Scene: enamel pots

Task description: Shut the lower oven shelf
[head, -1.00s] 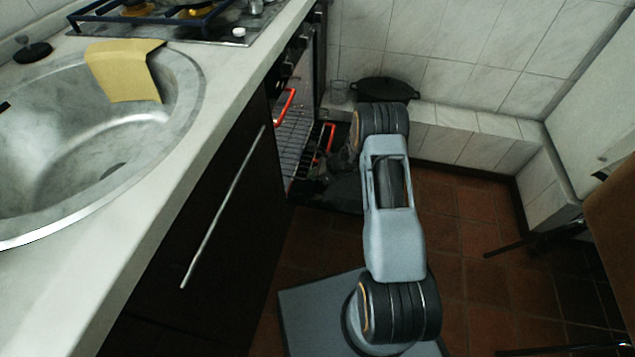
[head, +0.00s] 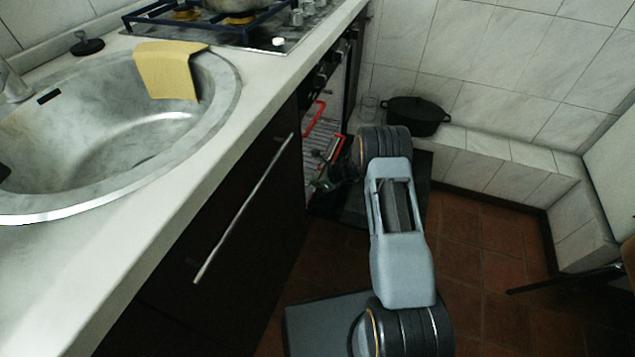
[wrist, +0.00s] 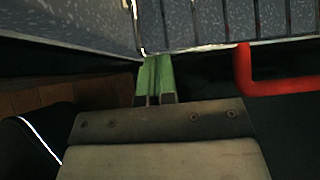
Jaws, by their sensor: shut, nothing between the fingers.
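The oven (head: 338,88) stands open at the end of the counter, its dark door (head: 413,172) lowered. The lower shelf is a wire rack with a red handle (head: 335,160); the upper shelf's red handle (head: 313,117) is above it. In the wrist view a red handle (wrist: 243,72) is close on the right, beside the rack's wires (wrist: 200,28). My gripper (wrist: 155,68) has green fingertips, shut and empty, at the rack's front edge left of the handle. I cannot tell whether they touch it. In the head view my arm partly hides the gripper and lower shelf.
The counter with a sink (head: 120,130) and a dark cabinet with a long bar handle (head: 245,210) line the left. Floor (head: 480,250) is clear to the right.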

